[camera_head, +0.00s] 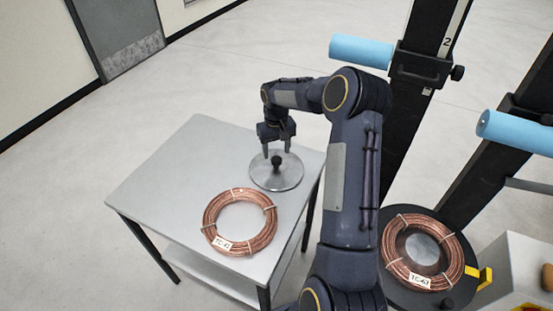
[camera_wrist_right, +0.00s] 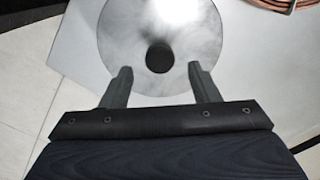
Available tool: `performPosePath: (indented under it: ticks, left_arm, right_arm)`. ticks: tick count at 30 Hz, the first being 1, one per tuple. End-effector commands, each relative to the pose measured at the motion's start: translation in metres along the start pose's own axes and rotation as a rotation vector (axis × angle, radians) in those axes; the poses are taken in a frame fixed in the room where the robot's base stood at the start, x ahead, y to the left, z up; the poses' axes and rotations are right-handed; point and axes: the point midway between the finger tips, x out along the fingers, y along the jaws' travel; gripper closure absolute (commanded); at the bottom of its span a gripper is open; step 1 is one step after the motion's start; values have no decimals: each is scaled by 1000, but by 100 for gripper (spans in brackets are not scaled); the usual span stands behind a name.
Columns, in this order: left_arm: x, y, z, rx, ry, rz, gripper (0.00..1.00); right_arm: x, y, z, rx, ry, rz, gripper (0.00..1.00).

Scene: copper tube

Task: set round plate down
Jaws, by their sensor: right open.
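The round plate (camera_head: 277,178) is a grey metal disc with a black knob (camera_head: 277,162) at its centre. It lies flat on the grey table (camera_head: 160,180), near the table's right edge. It also shows in the right wrist view (camera_wrist_right: 115,40), with the dark knob (camera_wrist_right: 160,57) in the middle. My right gripper (camera_head: 279,152) is over the plate's far part. Its two fingers (camera_wrist_right: 160,72) are apart, with nothing between the tips, and the knob is just beyond them in the wrist view. My left gripper is not in view.
A copper coil (camera_head: 240,250) with a tag lies on the table in front of the plate. Another tagged coil (camera_head: 387,245) lies on a round black base at the right. Black posts with blue rollers (camera_head: 361,51) stand at the right. The table's left part is clear.

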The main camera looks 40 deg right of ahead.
Motion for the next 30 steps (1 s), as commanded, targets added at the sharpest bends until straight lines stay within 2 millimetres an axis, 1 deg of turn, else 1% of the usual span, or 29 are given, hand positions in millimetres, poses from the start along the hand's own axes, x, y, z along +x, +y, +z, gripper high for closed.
performPosePath:
  ticks: [1, 3, 6, 12, 14, 17, 20, 21, 23, 24, 26, 27, 29, 30]
  left_arm:
    - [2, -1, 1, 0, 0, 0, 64]
    - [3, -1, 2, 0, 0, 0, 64]
    - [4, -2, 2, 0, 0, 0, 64]
    - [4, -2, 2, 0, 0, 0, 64]
    - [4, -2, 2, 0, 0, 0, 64]
    - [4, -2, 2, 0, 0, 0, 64]
    - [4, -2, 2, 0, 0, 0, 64]
    - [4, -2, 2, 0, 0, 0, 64]
    - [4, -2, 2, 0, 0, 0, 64]
    - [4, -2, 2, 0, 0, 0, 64]
    - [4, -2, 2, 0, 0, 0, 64]
    - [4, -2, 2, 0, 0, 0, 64]
    - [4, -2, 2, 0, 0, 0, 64]
    - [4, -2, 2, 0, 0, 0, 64]
  right_arm:
    - [-12, 0, -1, 0, 5, 0, 45]
    - [-27, 0, -1, 0, 5, 1, 45]
    - [-44, 0, 0, 0, 4, 0, 45]
    - [-65, 0, 1, -2, 2, 0, 45]
    - [-73, -3, 4, -6, 9, -4, 45]
    - [-96, -12, 20, -23, 38, -20, 45]
    - [-129, -29, 51, -52, 88, -52, 45]
    - [-141, -36, 68, -64, 109, -67, 45]
    - [-158, -46, 95, -80, 143, -95, 45]
    - [-166, -53, 114, -90, 165, -114, 45]
    - [-177, -62, 142, -102, 197, -145, 45]
    - [-182, -68, 162, -109, 219, -167, 45]
    - [-186, -77, 192, -120, 251, -201, 45]
    - [-187, -82, 211, -126, 271, -225, 45]
